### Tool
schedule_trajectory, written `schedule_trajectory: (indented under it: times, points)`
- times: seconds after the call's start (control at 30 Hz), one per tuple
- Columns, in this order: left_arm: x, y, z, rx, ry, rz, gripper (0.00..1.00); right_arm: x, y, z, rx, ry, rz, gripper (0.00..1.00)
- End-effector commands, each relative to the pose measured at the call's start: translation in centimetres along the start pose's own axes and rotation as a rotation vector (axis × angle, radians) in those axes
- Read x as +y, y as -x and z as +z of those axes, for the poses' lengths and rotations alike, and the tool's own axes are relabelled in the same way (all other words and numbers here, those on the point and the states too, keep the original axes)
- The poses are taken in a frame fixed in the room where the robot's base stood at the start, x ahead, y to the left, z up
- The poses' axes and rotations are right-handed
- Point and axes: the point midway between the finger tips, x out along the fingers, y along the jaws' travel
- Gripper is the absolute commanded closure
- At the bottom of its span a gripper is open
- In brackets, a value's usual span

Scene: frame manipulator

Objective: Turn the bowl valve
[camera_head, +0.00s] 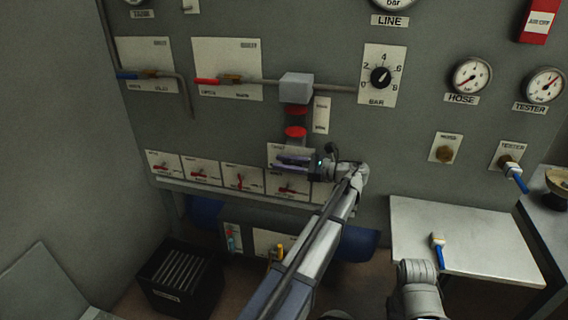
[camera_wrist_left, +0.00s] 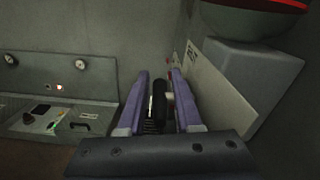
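A grey block (camera_head: 296,88) on the panel has two red discs below it, the lower disc (camera_head: 295,132) just above my left gripper. A pale plate (camera_head: 278,150) lies behind this gripper; its valve handle is hidden or too small to make out. I cannot read which label says bowl. My left gripper (camera_head: 292,162) is at the panel, pointing left. In the left wrist view its purple fingers (camera_wrist_left: 160,105) are apart, with a dark shape between them that I cannot identify. A red-rimmed round part (camera_wrist_left: 255,18) is at upper right. My right gripper is out of view.
A row of plates with red levers (camera_head: 240,181) runs below. Red and orange handles (camera_head: 218,80) sit on a pipe plate to the upper left. A dial knob (camera_head: 380,77) and gauges (camera_head: 470,75) are right. A white table (camera_head: 470,235) holds a blue-handled brush (camera_head: 438,250). A black crate (camera_head: 180,280) stands below.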

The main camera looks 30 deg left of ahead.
Motion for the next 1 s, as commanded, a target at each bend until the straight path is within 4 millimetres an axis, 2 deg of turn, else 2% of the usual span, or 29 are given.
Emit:
schedule_trajectory:
  times: [0.07,0.33,0.77,1.0]
  points:
    - [0.0,0.0,0.0,0.0,0.0,0.0,0.69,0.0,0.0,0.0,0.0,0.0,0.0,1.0]
    - [0.0,0.0,0.0,0.0,0.0,0.001,0.99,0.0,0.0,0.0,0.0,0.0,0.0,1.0]
    - [0.0,0.0,0.1,0.004,0.0,0.001,1.0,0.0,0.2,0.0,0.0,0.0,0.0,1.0]
    - [-0.1,0.0,0.4,0.085,-0.001,0.017,1.0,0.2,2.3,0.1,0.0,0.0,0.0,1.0]
